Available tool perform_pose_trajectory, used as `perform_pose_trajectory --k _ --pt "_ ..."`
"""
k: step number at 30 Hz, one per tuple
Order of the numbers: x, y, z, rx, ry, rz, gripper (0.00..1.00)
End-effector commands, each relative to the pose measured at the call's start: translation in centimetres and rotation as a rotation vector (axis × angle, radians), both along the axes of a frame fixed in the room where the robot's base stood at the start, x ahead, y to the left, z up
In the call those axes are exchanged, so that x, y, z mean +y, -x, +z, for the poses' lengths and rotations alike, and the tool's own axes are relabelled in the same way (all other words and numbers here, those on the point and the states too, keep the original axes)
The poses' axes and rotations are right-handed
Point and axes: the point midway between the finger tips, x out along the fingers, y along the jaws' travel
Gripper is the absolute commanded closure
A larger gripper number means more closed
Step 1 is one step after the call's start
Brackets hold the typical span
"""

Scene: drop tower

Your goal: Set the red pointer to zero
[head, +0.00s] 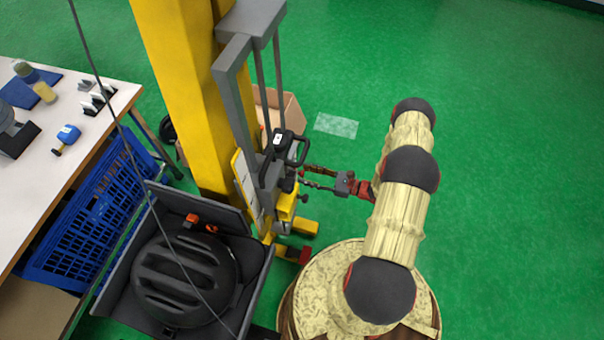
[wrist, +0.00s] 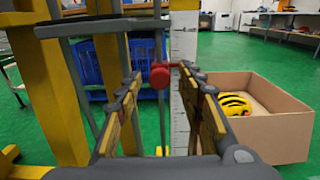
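The scale's marks are too small to read. My gripper (wrist: 163,80) is open, with one finger to each side of the pointer in the picture. I cannot tell whether the fingertips reach past the knob, and I see no finger touching it. In the head view, my gripper (head: 303,178) points left at the drop tower, close to its dark handled carriage (head: 285,148). I cannot make out the pointer there.
The tower's yellow column (head: 182,90) stands left of my gripper. A grey tray (head: 262,262) at its foot holds a black helmet (head: 185,280). Green floor is clear right of my arm.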

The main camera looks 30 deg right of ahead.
Motion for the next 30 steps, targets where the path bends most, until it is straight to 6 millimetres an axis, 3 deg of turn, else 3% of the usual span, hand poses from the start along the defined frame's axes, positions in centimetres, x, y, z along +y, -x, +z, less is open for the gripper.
perform_pose_trajectory --k 6,16,30 --pt "1.6 -1.5 0.0 0.000 0.000 0.002 0.62" --pt "1.8 -1.8 0.0 -0.001 0.001 0.000 0.62" --pt "1.8 -1.8 0.0 0.000 0.000 0.001 0.89"
